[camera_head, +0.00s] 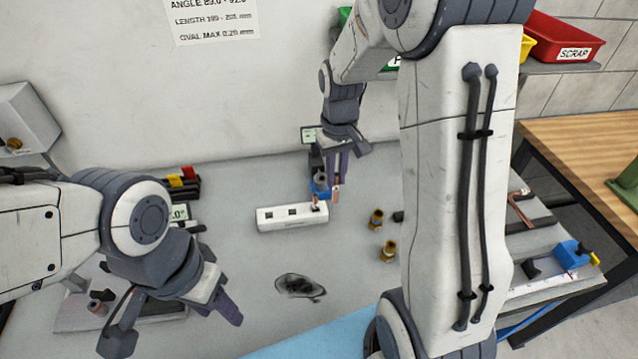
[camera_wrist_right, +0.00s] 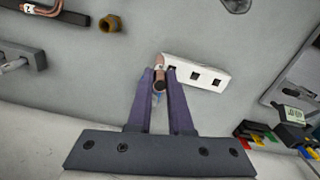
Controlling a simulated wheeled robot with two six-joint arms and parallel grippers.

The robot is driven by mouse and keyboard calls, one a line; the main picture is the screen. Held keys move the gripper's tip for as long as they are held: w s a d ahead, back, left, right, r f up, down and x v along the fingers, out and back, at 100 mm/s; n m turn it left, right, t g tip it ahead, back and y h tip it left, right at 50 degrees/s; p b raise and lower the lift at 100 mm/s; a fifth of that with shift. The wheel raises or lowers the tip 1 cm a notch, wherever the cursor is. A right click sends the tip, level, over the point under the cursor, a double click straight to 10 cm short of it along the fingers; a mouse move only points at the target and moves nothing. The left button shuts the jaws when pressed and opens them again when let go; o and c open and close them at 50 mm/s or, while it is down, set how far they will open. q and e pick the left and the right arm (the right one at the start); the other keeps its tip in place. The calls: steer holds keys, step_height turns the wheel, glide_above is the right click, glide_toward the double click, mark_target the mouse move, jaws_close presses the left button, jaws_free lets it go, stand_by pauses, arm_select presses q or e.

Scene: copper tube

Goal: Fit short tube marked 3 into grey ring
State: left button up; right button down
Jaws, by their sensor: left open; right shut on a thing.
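My right gripper (camera_head: 337,181) points down beside the right end of a white block (camera_head: 280,221) with square holes. It is shut on a short copper tube (camera_wrist_right: 159,70), which shows between the fingertips (camera_wrist_right: 160,78) in the right wrist view. The tube has a white label; I cannot read its number. A blue fixture (camera_head: 319,188) with a dark grey round part (camera_head: 320,175) stands right by these fingers. I cannot tell whether that part is the grey ring, or whether the tube touches the block. My left gripper (camera_head: 218,308) is open and empty above the table at the lower left.
Two brass fittings (camera_head: 388,250) (camera_head: 376,218) stand right of the block. A blue mat (camera_head: 310,342) lies at the front edge. A red scrap bin (camera_head: 565,38) is at upper right. My right arm hides much of the right side.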

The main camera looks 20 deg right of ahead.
steer(key=w+d+r+m+p, duration=0.1)
steer(key=w+m+p, duration=0.1)
steer(key=w, duration=0.4)
steer(key=w+d+r+m+p, duration=0.1)
steer(key=w+r+m+p, duration=0.1)
steer(key=w, duration=0.4)
steer(key=shift+m, duration=0.3)
steer(key=f+p, duration=0.1)
steer(key=f, duration=0.2)
steer(key=f+p, duration=0.1)
steer(key=f, duration=0.2)
steer(key=f+p, duration=0.1)
steer(key=f, duration=0.2)
steer(key=shift+w+a+f, duration=0.1)
steer(key=shift+w+f, duration=0.2)
steer(key=shift+f, duration=0.4)
steer(key=shift+f, duration=0.1)
steer(key=shift+f, duration=0.15)
steer(key=c, duration=0.8)
jaws_free()
steer(key=shift+c, duration=0.2)
